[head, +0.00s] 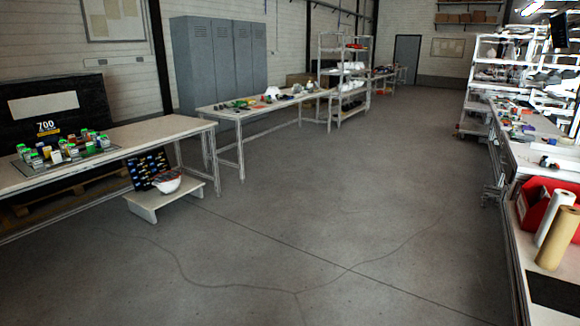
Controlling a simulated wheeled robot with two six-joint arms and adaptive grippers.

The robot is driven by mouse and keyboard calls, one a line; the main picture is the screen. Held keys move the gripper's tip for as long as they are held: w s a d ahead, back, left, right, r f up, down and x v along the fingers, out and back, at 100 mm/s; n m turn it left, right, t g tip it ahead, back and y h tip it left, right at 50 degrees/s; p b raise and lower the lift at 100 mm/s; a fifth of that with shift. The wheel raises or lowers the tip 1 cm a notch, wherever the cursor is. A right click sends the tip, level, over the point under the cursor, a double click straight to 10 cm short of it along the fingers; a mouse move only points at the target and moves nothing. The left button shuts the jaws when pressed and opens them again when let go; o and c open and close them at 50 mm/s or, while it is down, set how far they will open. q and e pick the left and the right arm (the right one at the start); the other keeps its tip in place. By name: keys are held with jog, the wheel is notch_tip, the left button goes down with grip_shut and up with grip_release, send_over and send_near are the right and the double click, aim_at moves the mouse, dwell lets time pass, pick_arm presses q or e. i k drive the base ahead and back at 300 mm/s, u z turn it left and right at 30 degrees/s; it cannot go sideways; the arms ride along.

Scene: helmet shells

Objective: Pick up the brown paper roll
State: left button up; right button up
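The brown paper roll (557,238) stands upright on the workbench at the right edge of the head view. A white paper roll (554,217) stands just behind it and to its left, partly covered by it. Neither of my grippers shows in this view, so their state is hidden.
A red bin (534,199) sits behind the rolls on the right workbench (517,254). A dark mat (552,291) lies in front of them. A table (110,149) with small containers and a low stand (142,208) are at left. The grey floor (330,240) between is clear.

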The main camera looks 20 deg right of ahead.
aim_at(567, 220)
jog(key=z, duration=0.65)
jog(key=i, duration=1.1)
jog(key=z, duration=1.3)
jog(key=i, duration=0.85)
jog(key=z, duration=0.4)
